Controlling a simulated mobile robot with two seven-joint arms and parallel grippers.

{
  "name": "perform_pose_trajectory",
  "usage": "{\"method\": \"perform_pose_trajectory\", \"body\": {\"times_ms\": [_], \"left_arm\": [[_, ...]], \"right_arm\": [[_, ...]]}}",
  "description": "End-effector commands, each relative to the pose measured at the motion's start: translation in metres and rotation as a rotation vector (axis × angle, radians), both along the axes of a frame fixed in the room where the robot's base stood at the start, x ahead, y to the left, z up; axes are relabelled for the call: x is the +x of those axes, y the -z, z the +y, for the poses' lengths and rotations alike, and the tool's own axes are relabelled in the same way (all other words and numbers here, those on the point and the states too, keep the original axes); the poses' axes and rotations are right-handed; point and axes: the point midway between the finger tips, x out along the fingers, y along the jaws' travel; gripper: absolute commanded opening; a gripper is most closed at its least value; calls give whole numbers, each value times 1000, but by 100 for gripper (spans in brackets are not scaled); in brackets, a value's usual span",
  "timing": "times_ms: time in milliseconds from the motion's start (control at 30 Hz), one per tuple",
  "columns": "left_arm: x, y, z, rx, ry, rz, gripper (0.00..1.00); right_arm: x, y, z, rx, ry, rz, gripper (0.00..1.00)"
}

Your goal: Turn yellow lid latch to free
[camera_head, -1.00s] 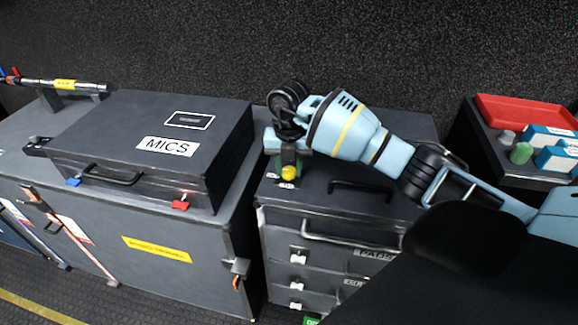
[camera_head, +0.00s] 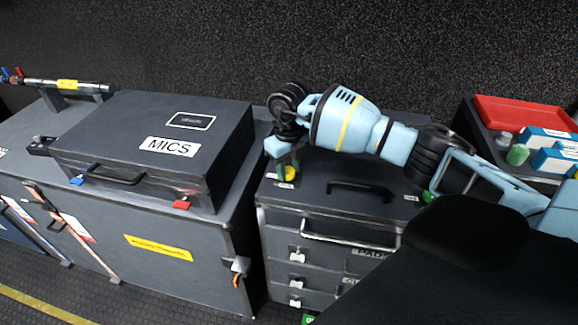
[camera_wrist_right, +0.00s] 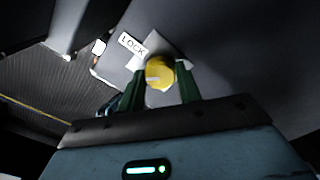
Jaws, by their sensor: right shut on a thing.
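The yellow lid latch (camera_head: 290,174) is a small round knob at the front left corner of the dark lid (camera_head: 318,166) on the drawer cabinet. In the right wrist view the yellow latch (camera_wrist_right: 159,72) sits on a pale plate beside a white "LOCK" label (camera_wrist_right: 132,44), with a pale mark on its face. My right gripper (camera_head: 287,167) is shut on the latch from above. Its green fingers (camera_wrist_right: 160,86) lie on either side of the knob in the wrist view. I cannot read a "free" label. My left gripper is not in view.
A black handle (camera_head: 360,188) lies on the lid to the right of the latch. The MICS case (camera_head: 150,135) stands on the cabinet to the left. A red tray (camera_head: 520,112) and blue-and-white boxes (camera_head: 553,152) are at the right.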

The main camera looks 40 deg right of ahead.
Motion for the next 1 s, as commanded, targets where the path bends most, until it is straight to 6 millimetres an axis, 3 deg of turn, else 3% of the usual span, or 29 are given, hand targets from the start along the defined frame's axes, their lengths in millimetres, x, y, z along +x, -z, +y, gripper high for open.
{"method": "perform_pose_trajectory", "body": {"times_ms": [500,1000], "left_arm": [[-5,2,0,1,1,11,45],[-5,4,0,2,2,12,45]], "right_arm": [[0,0,0,-1,-461,1,11],[0,1,-1,-1,-676,2,11]]}}
